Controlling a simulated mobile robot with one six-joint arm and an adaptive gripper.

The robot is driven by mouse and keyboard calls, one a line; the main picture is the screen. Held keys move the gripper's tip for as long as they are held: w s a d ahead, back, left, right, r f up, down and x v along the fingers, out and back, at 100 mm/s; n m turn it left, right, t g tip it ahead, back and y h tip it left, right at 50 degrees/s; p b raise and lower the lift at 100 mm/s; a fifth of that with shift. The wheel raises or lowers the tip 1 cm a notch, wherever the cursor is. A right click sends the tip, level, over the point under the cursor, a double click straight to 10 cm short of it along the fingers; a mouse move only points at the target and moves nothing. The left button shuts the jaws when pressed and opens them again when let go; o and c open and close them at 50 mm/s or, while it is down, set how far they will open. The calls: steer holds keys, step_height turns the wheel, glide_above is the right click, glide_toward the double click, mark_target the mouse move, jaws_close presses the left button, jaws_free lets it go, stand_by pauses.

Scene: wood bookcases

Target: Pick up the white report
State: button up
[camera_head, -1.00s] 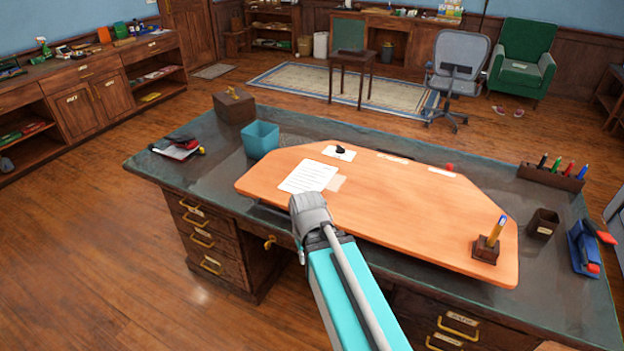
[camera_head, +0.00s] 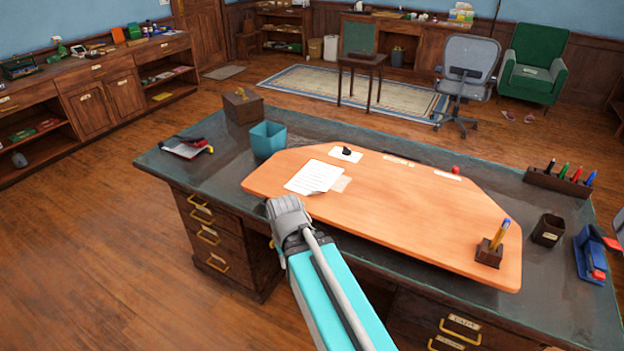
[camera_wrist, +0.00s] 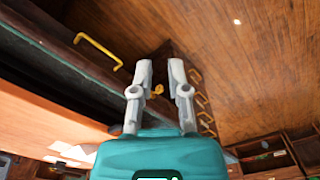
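The white report (camera_head: 312,176) is a printed sheet lying on the orange board (camera_head: 410,215) on the desk, near the board's left end. Its lower right corner looks slightly curled. My gripper (camera_wrist: 160,75) is empty, its two fingers apart, in the wrist view. It points past the desk's edge toward the drawers and floor. In the head view the end of my arm shows just in front of the board's near edge, short of the report; the fingers are hidden there. White paper (camera_wrist: 72,152) shows at the lower left of the wrist view.
A teal bin (camera_head: 267,140) and wooden box (camera_head: 241,106) stand left of the board. A small card with a black item (camera_head: 346,154) lies behind the report. A pencil holder (camera_head: 489,252) stands at the board's right end. Brass drawer handles stick out in front.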

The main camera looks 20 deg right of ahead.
steer(key=shift+a, duration=0.25)
steer(key=shift+w+f, duration=0.1)
steer(key=shift+w, duration=0.05)
steer(key=n+h+b, duration=1)
steer(key=n+h, duration=0.3)
steer(key=h, duration=0.1)
glide_toward(305, 199)
step_height(305, 199, up, 3)
steer(key=d, duration=0.1)
steer(key=shift+d+r+t, duration=0.15)
steer(key=shift+r+t, duration=0.1)
steer(key=shift+t, duration=0.15)
steer(key=b+x, duration=0.1)
steer(key=x, duration=0.2)
steer(key=b+x, duration=0.1)
steer(key=x, duration=0.3)
steer(key=shift+d+f, duration=0.2)
steer(key=shift+d+f+b, duration=0.1)
steer(key=shift+d+b, duration=0.2)
steer(key=shift+d, duration=0.25)
